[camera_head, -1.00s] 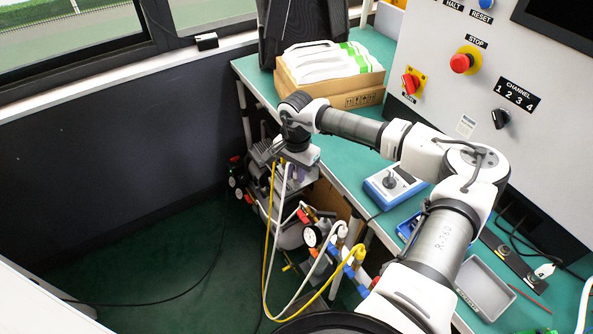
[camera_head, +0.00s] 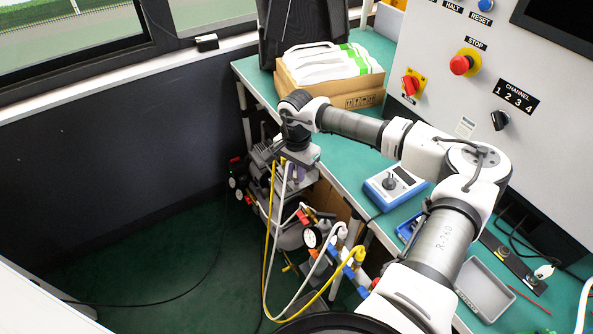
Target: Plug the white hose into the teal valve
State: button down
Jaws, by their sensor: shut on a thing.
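The white hose (camera_head: 294,293) hangs in a loop beside the bench, next to a yellow hose (camera_head: 266,245). One end of the white hose rises to just below my wrist, and the other meets the pipework near a gauge. My gripper (camera_head: 299,172) points down at the end of my arm, left of the bench edge. It is shut on the white hose's upper end, as far as I can tell; fingertips and hose end are mostly hidden by my wrist. I cannot make out the teal valve in this view.
Pipework with a round gauge (camera_head: 312,237) and coloured valve handles stands under the bench edge. The teal bench (camera_head: 345,142) holds a cardboard box (camera_head: 330,93), a blue-and-white meter (camera_head: 391,186) and a grey tray (camera_head: 484,288). The dark green floor at left is mostly clear.

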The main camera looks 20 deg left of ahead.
jog(key=shift+r, duration=0.65)
dwell(0.5)
jog(key=shift+r+p, duration=0.95)
jog(key=shift+r, duration=1)
